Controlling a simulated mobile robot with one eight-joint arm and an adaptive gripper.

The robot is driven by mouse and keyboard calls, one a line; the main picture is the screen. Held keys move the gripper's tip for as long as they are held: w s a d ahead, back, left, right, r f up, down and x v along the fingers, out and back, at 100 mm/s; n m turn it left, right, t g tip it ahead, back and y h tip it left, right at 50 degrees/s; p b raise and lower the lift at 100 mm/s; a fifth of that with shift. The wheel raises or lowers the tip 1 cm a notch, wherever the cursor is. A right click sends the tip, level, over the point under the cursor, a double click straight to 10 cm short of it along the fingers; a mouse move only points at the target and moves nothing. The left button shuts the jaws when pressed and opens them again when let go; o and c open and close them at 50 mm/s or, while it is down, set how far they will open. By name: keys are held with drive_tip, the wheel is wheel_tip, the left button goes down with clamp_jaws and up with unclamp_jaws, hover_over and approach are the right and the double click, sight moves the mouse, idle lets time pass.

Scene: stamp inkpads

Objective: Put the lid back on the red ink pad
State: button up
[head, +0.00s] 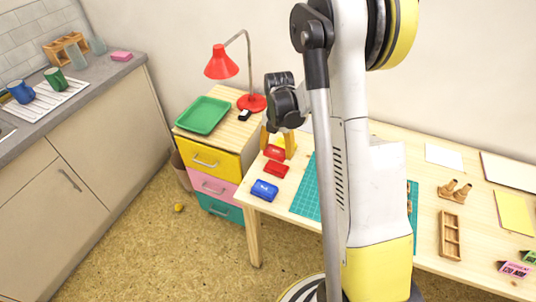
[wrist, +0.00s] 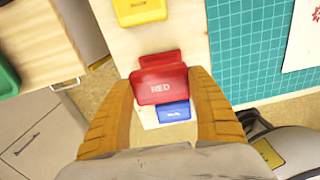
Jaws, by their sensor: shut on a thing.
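My gripper (wrist: 163,80) is shut on the red lid (wrist: 158,86), which is marked RED and sits between the two orange fingers. In the head view my gripper (head: 278,143) is over the left end of the table, with the lid (head: 273,152) low between its fingers. The red ink pad (head: 276,169) lies on the table just in front of the lid in the head view. In the wrist view a red part (wrist: 160,58) shows past the lid's upper edge, and the lid hides the rest. I cannot tell whether lid and pad touch.
A blue ink pad (head: 264,190) lies near the table's front left corner. A yellow pad (wrist: 138,10) lies beyond the red one. A green cutting mat (head: 304,200) is to the right. A drawer unit with a green tray (head: 203,115) and red lamp (head: 222,63) stands left.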

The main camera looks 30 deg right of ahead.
sight(277, 165)
drive_tip(key=shift+s+d, duration=0.1)
drive_tip(key=shift+s, duration=0.05)
drive_tip(key=shift+f, duration=0.1)
wheel_tip(277, 165, down, 6)
drive_tip(key=b, duration=0.5)
drive_tip(key=shift+r, duration=0.25)
drive_tip(key=shift+f+b, duration=0.55)
drive_tip(key=shift+b, duration=0.35)
idle(2.4)
drive_tip(key=o, duration=1.1)
drive_tip(key=shift+c, duration=0.2)
drive_tip(key=shift+r, duration=0.1)
